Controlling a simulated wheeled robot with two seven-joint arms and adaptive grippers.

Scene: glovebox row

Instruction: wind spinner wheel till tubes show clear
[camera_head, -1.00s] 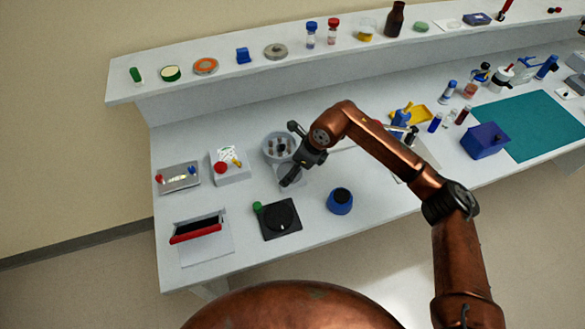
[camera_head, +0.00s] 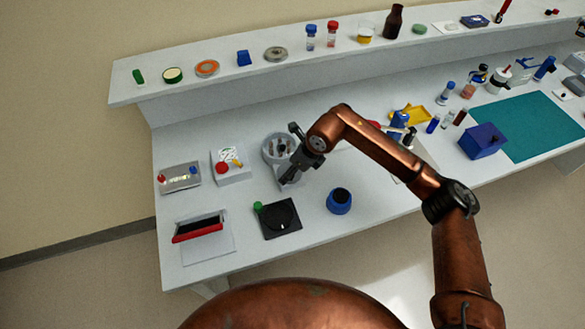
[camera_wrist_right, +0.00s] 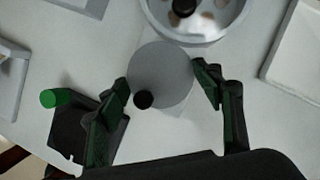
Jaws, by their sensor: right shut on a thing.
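The spinner (camera_head: 267,152) is a round light-grey bowl with dark tubes inside, just behind my right gripper in the head view. Its near rim shows at the top of the wrist view (camera_wrist_right: 190,37), with a dark hub and brownish blurred patches inside; I cannot tell whether the tubes are clear. The grey wheel (camera_wrist_right: 162,68), a flat disc with a black knob (camera_wrist_right: 143,100), lies in front of the bowl. My right gripper (camera_wrist_right: 165,82) is shut on the wheel, one finger at each side of its edge. It also shows in the head view (camera_head: 287,180). My left gripper is not in view.
A black square plate with a green knob (camera_head: 279,218) stands at the front left, close to the gripper. A blue round pot (camera_head: 339,201) stands to the right.

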